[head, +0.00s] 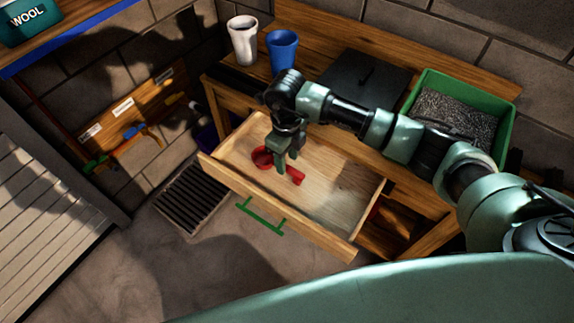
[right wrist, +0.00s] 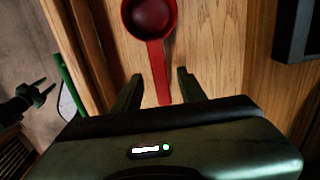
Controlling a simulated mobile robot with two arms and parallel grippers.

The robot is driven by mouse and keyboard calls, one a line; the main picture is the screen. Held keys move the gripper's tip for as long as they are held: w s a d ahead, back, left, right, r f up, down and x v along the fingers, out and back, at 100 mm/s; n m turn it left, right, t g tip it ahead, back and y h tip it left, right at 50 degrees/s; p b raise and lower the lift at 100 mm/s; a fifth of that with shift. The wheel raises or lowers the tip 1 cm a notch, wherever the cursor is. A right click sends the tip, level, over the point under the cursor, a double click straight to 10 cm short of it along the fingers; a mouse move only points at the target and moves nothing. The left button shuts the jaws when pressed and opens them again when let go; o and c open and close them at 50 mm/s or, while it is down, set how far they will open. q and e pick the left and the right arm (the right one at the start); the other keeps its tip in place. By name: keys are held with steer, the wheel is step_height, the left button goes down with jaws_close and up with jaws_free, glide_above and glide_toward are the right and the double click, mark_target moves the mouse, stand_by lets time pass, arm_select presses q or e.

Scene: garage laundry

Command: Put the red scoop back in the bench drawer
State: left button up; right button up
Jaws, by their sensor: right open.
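The red scoop (head: 263,157) lies inside the open wooden bench drawer (head: 336,195), toward its left part. In the right wrist view the scoop (right wrist: 150,18) has its bowl at the top and its handle pointing down between my fingers. My right gripper (head: 281,165) is over the drawer at the scoop, with its fingers hiding part of the handle. In the right wrist view the right gripper (right wrist: 160,80) is open, one finger on each side of the handle, apart from it. The drawer has a green handle (head: 259,217) on its front. My left gripper is not in the head view.
On the bench (head: 327,47) stand a white cup (head: 243,40), a blue cup (head: 282,51), a dark flat panel (head: 363,80) and a green bin (head: 503,124) of grey granules. A floor grate (head: 190,196) lies left of the drawer. The drawer's right part is clear.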

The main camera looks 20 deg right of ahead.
mark_target(287, 167)
step_height(287, 167, up, 8)
steer(key=b, duration=0.1)
steer(key=shift+r, duration=0.2)
stand_by(1.1)
